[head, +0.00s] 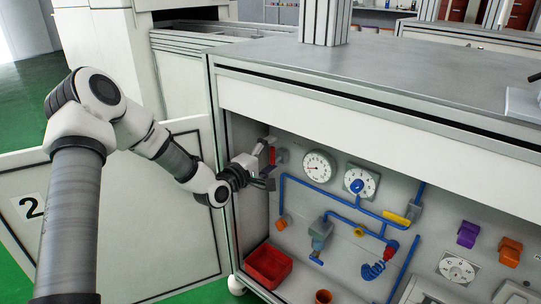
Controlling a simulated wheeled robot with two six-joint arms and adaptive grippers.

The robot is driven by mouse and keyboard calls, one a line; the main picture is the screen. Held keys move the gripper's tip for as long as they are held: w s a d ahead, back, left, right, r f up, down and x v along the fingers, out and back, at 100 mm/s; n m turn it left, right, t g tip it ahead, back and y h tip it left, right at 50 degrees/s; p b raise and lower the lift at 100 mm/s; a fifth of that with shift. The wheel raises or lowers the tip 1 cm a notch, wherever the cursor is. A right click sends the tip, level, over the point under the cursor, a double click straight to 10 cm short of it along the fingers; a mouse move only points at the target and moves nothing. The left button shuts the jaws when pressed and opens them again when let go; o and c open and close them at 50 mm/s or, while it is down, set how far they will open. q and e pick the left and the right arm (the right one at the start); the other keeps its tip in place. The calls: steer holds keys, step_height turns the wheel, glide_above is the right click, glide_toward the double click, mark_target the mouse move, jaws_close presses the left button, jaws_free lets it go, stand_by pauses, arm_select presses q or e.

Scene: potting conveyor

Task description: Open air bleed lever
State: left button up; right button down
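My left gripper (266,164) reaches into the open bay under the grey-topped cabinet. Its fingers are spread, one above the other. A small red handle (272,155) on a grey fitting at the bay's left side shows at the fingertips; I cannot tell whether they touch it. A yellow lever (395,215) lies slanted on the blue piping (345,211) of the back panel, well to the right of the gripper. No label shows which one is the air bleed lever. My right gripper is out of view.
A white gauge (318,166) and a blue-centred dial (360,182) sit on the panel. A red bin (268,266) stands low on the left. The cabinet top (400,75) overhangs the bay. A white door (120,220) marked 2 stands open at left.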

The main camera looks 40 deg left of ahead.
arm_select(q)
steer(key=shift+s, duration=0.1)
steer(key=s, duration=0.7)
steer(key=shift+s+a, duration=0.15)
steer(key=shift+a, duration=0.1)
stand_by(0.4)
